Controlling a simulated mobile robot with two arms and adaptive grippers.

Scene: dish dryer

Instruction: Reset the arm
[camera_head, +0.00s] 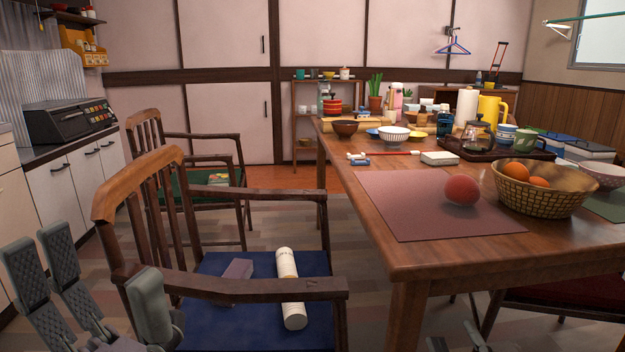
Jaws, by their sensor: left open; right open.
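My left gripper (95,268) is at the lower left, beside the near wooden chair (135,195). Its grey ridged fingers stand apart, and nothing is between them. My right gripper (456,341) shows only as grey fingertips at the bottom edge, below the near edge of the table (470,258). They are apart with nothing seen between them; the rest of it is cut off by the frame. Most of both arms is out of view.
A red ball (462,191) rests on a placemat (405,207), beside a basket (540,200) of oranges. Several dishes crowd the table's far end. Floor shows between chair and table.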

